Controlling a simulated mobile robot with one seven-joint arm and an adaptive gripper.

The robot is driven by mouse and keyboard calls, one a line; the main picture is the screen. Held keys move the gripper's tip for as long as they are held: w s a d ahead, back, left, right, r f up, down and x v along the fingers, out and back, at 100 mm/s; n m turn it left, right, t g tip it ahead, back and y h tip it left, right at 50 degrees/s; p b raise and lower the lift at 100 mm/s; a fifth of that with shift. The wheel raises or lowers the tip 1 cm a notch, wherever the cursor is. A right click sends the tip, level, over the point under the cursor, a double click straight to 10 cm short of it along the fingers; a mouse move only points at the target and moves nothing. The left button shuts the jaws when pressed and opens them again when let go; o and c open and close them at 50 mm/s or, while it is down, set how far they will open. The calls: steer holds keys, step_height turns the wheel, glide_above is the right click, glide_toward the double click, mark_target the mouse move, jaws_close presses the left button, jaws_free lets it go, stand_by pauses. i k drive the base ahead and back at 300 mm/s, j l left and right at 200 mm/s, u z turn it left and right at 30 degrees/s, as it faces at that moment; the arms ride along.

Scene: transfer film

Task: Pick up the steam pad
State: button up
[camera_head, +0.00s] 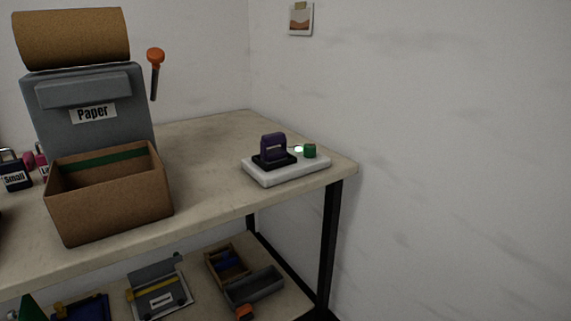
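A flat white pad, which I take to be the steam pad (291,174), lies near the right end of the beige tabletop. My gripper is not in view.
An open brown box (110,203) stands on the tabletop (204,147) at left, before a grey paper machine (92,113) with an orange-knobbed lever. A padlock-like item labelled Small (15,176) is farther left. Trays (254,287) lie on the lower shelf. A wall bounds the right.

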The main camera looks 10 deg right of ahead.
mark_target(271, 156)
steer(key=i+l, duration=0.45)
steer(key=i, duration=0.2)
steer(key=i+l, duration=0.45)
steer(key=i, duration=0.25)
steer(key=u, duration=0.05)
